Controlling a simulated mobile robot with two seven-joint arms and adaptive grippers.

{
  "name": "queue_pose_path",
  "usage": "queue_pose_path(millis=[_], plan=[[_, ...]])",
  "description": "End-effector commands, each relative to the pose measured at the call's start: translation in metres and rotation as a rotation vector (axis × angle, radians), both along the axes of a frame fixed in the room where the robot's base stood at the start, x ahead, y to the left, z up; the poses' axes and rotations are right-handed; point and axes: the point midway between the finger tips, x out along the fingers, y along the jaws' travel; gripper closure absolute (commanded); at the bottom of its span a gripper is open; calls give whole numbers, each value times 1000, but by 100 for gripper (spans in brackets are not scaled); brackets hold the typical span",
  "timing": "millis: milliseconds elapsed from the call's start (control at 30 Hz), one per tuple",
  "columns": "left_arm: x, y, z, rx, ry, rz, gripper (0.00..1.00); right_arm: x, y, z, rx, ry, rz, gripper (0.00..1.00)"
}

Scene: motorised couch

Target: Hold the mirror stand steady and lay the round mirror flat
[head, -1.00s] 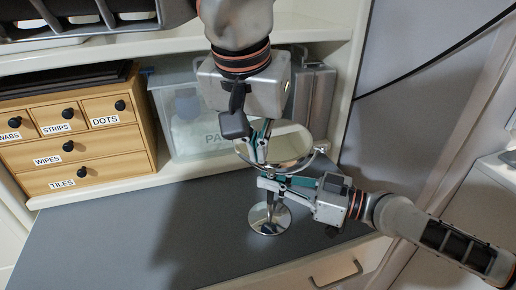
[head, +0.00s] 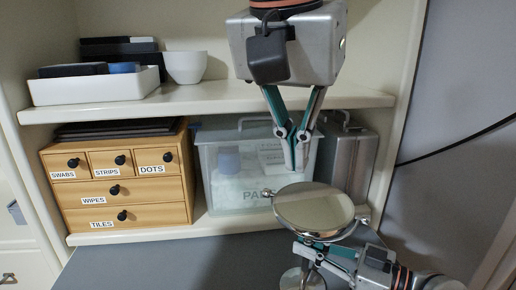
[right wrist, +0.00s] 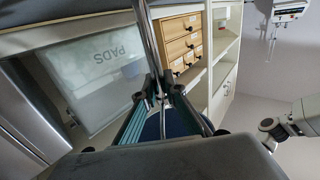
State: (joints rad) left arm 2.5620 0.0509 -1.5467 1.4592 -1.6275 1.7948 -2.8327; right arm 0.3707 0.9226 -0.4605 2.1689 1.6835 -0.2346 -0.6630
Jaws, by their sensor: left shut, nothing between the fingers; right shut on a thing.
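The round mirror (head: 315,208) sits in its stand, face up and close to level; its exact tilt is hard to tell. Pivots show at its left and right sides. The stand's round metal base (head: 303,281) is on the grey counter, partly cut off by the lower picture edge. My left gripper (head: 297,168) is shut and empty, pointing down just above the mirror's far edge, apart from it in the picture. My right gripper (head: 303,252) is shut on the stand's stem below the mirror. The right wrist view shows its fingers (right wrist: 162,92) closed on the metal stem (right wrist: 147,40).
A clear PADS bin (head: 235,170) and a grey case (head: 348,160) stand behind the mirror. A wooden drawer unit (head: 150,190) is to the left. A shelf (head: 210,97) above holds a white tray (head: 95,88) and bowl (head: 185,67). The counter (head: 190,262) left of the stand is clear.

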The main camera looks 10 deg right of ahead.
Motion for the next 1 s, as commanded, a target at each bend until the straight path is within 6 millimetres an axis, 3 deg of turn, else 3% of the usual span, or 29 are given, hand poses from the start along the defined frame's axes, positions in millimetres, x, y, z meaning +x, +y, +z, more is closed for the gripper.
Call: queue_pose_path(millis=[100, 133, 200, 667, 1000], plan=[[0, 0, 0, 0, 0, 0, 100, 0, 0, 0, 0, 0, 0, 100], [0, 0, 0, 0, 0, 0, 100, 0, 0, 0, 0, 0, 0, 84], [0, 0, 0, 0, 0, 1, 100, 0, 0, 0, 0, 0, 0, 70], [0, 0, 0, 0, 0, 1, 100, -3, -4, 0, 1, 3, -1, 70], [0, 0, 0, 0, 0, 1, 100, -26, -30, -1, 2, 4, -1, 70]])
